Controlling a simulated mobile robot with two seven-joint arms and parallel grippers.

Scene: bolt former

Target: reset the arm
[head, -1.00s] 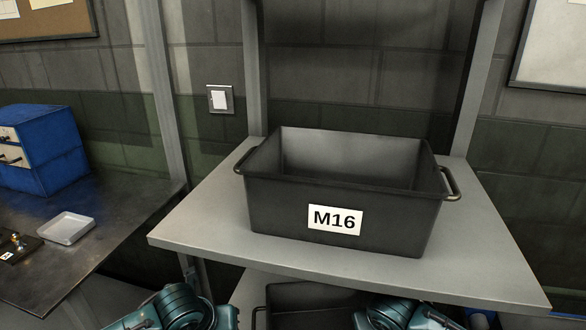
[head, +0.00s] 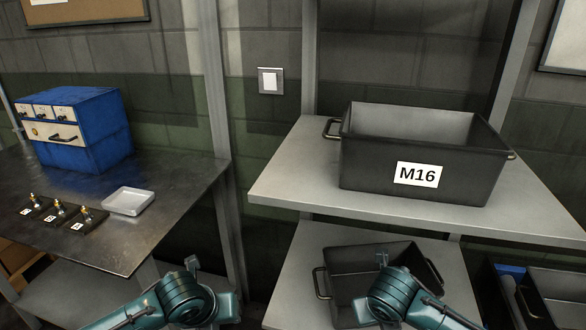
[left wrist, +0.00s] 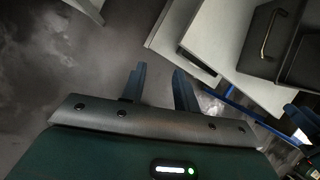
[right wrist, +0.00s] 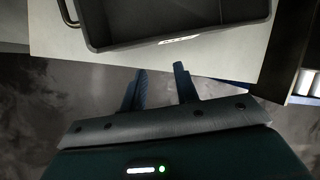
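My left gripper (left wrist: 160,88) is open and empty in the left wrist view, with its two fingers apart above the floor. My right gripper (right wrist: 160,88) is open and empty in the right wrist view, with its fingers apart near the edge of a light shelf. In the head view both of my arms come up from the bottom edge, and the gripper fingers cannot be made out clearly there. Neither gripper touches anything in the wrist views.
A dark bin labelled M16 (head: 370,168) stands on the upper shelf (head: 300,165). Another dark bin (head: 350,290) is on the lower shelf. On the left a metal table (head: 165,180) holds a blue drawer cabinet (head: 100,135), a white tray (head: 128,201) and small labelled bolt holders (head: 60,214).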

